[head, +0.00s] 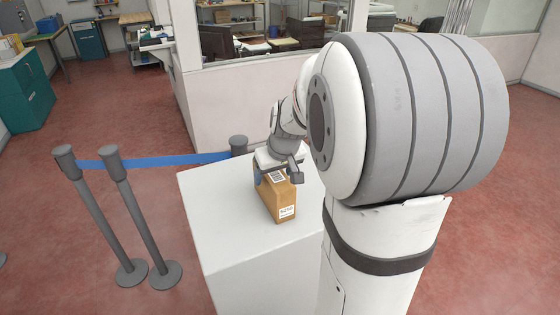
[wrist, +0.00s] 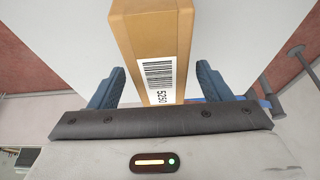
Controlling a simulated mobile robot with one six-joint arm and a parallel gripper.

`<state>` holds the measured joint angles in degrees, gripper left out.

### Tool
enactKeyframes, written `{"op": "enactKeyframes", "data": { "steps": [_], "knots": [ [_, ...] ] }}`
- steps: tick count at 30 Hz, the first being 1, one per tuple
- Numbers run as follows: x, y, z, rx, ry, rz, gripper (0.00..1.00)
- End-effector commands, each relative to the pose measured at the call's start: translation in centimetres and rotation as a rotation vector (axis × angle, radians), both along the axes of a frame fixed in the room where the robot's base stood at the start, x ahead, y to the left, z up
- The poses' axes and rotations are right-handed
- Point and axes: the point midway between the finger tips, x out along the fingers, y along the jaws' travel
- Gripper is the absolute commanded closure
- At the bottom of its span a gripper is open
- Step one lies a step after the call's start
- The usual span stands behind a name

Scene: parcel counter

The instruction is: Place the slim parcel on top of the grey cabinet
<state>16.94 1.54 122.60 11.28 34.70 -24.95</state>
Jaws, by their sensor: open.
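The slim parcel (head: 277,204) is a narrow brown box standing on a pale grey, box-shaped block (head: 215,205) that looks like the grey cabinet. It has a white label with print on its side and another label on top. My gripper (head: 277,174) is over the parcel's far end, pointing down. In the wrist view the parcel (wrist: 152,40) stands between the two blue fingers of my gripper (wrist: 160,78), one on each side. The fingers are open, with a gap showing beside the parcel. Part of the parcel's top is hidden by my gripper.
Two grey barrier posts (head: 138,215) with a blue belt (head: 160,160) stand left of the block, and another post (head: 238,146) stands behind it. A low wall with windows (head: 235,115) is behind. The block's top is clear around the parcel.

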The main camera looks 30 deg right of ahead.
Motion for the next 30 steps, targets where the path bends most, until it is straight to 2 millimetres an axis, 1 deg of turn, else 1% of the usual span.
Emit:
{"op": "enactKeyframes", "data": {
  "steps": [1,3,9,14,17,20,21,23,24,27,30],
  "knots": [
    [-0.4,0.0,1.0,-0.003,-0.007,0.0,0.28],
    [-1.0,0.0,2.5,-0.002,-0.006,0.0,0.28],
    [-2.4,-0.1,5.8,-0.001,-0.003,-0.002,0.28],
    [-3.1,0.1,7.1,-0.001,0.001,-0.001,0.28],
    [-4.6,1.6,7.2,0.002,0.01,0.005,0.28],
    [-7.7,4.5,6.5,0.005,0.032,0.011,0.28],
    [-9.3,5.8,6.1,0.006,0.041,0.013,0.28],
    [-11.7,7.5,5.3,0.006,0.056,0.013,0.28],
    [-13.3,8.4,4.7,0.005,0.066,0.014,0.28],
    [-16.7,10.0,3.3,0.002,0.087,0.012,0.28],
    [-18.9,10.7,2.2,-0.001,0.099,0.007,0.28]
  ]
}}
